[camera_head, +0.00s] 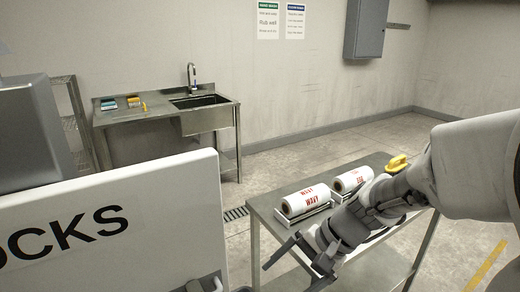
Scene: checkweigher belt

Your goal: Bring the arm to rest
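My arm (465,165) reaches in from the right edge, bent down and to the left over a steel table (375,160). My gripper (291,274) is at the table's near left edge. Its two dark fingers are spread apart, with nothing visible between them. The lower finger runs close to the bottom of the picture.
Two white rolls with red print (306,199) (353,179) lie in holders on the table, close behind my wrist. A yellow object (397,163) sits at the table's back. A white panel (130,225) stands at the left. A sink counter (150,117) stands at the wall.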

